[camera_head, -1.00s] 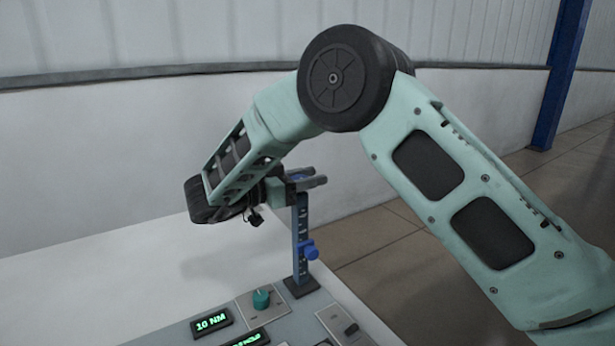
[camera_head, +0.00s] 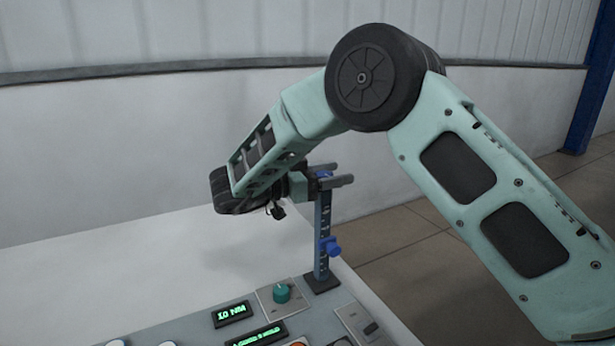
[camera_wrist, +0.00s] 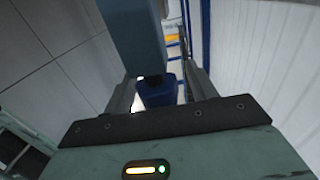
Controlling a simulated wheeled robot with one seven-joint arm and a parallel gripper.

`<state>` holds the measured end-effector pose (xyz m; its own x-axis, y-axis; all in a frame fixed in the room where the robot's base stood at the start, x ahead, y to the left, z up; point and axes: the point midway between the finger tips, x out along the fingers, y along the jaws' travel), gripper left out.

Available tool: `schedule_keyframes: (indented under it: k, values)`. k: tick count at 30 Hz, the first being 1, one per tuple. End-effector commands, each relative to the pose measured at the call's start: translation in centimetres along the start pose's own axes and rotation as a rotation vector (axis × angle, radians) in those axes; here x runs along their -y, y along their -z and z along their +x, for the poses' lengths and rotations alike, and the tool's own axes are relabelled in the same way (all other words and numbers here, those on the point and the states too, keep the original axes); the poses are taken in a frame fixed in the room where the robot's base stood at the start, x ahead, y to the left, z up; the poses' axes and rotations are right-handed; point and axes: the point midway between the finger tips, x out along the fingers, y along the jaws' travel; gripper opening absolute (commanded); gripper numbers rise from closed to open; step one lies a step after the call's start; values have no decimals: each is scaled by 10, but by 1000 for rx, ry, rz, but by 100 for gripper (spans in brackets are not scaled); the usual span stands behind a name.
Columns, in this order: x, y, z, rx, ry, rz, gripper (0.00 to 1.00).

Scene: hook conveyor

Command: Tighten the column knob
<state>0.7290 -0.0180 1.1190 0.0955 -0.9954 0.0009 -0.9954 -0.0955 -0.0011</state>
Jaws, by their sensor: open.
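A slim blue-grey upright column (camera_head: 321,222) with light marks stands at the right end of the control panel. A blue knob (camera_head: 330,246) sticks out from its lower half. My gripper (camera_head: 336,180) is level with the column's top, its two fingers apart, with a small blue part (camera_head: 325,175) showing between them. In the wrist view the column (camera_wrist: 133,35) comes down between the open fingers of my gripper (camera_wrist: 160,92). A dark blue part (camera_wrist: 158,92) sits between the fingers there. I cannot tell whether the fingers touch it.
The panel has a teal dial (camera_head: 281,293), a green-lit display (camera_head: 232,314) reading 10 NM, a second display (camera_head: 258,335) and a switch plate (camera_head: 362,324). The white tabletop (camera_head: 160,260) left of the column is bare. A white wall stands behind.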

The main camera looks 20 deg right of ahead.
Motion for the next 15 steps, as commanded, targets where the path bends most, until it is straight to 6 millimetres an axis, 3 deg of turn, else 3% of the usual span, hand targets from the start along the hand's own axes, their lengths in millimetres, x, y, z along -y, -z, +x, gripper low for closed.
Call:
schedule_keyframes:
  k: [15]
  values:
    - [0,-1,-94,-2,5,4,56]
